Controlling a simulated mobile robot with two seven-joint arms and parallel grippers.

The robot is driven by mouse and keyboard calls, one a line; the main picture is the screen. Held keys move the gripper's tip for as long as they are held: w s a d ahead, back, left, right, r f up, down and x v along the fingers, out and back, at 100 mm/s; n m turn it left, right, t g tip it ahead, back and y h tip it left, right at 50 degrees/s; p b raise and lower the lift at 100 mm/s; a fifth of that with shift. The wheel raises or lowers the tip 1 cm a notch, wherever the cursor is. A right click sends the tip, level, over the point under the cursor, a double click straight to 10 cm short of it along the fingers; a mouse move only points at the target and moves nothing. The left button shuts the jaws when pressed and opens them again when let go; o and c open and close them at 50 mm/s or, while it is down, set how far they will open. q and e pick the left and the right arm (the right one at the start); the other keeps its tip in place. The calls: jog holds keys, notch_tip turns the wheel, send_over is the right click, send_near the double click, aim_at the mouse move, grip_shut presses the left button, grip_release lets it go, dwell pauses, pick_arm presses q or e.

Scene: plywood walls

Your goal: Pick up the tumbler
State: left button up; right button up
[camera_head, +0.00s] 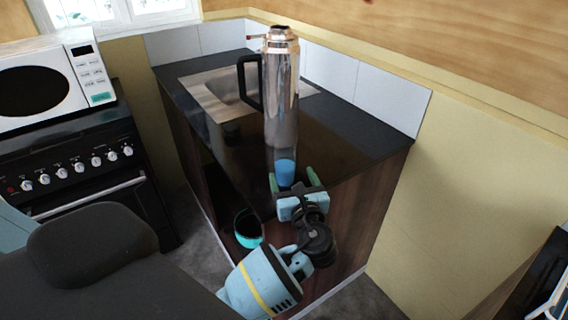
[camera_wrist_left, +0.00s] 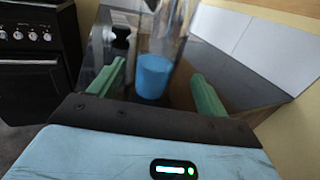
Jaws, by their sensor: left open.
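The tumbler (camera_head: 286,172) looks like a clear glass with blue in its lower part. It stands upright near the front edge of the dark counter, in front of a tall silver flask. It also shows in the left wrist view (camera_wrist_left: 154,77), between the two green fingers. My left gripper (camera_head: 293,181) is open and empty at the counter edge, with its fingertips toward the tumbler. A gap shows on both sides of it; how deep it sits between the fingers I cannot tell. My right gripper is not in view.
The tall silver flask (camera_head: 282,90) with a black handle stands close behind the tumbler. A stove (camera_head: 85,165) and microwave (camera_head: 45,85) stand left. The counter right of the tumbler is clear.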

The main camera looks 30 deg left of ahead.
aim_at(283, 148)
pick_arm(q)
jog(key=shift+w+a+r, duration=0.1)
jog(key=shift+w+a, duration=0.35)
jog(key=shift+a, duration=0.05)
jog(key=shift+x, duration=3.25)
jog(key=shift+s+a, duration=0.15)
jog(key=shift+s, duration=0.05)
jog(key=c, duration=1.3)
jog(key=shift+r, duration=0.15)
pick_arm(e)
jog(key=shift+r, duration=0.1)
pick_arm(q)
jog(key=shift+r+p, duration=0.3)
jog(key=shift+r, duration=1.1)
jog(key=shift+s+r, duration=0.1)
jog(key=shift+r, duration=0.2)
jog(key=s+a+r, duration=0.1)
jog(key=s+a, duration=0.7)
jog(key=s, duration=0.5)
jog(key=shift+a+p, duration=0.4)
jog(key=shift+p, duration=0.05)
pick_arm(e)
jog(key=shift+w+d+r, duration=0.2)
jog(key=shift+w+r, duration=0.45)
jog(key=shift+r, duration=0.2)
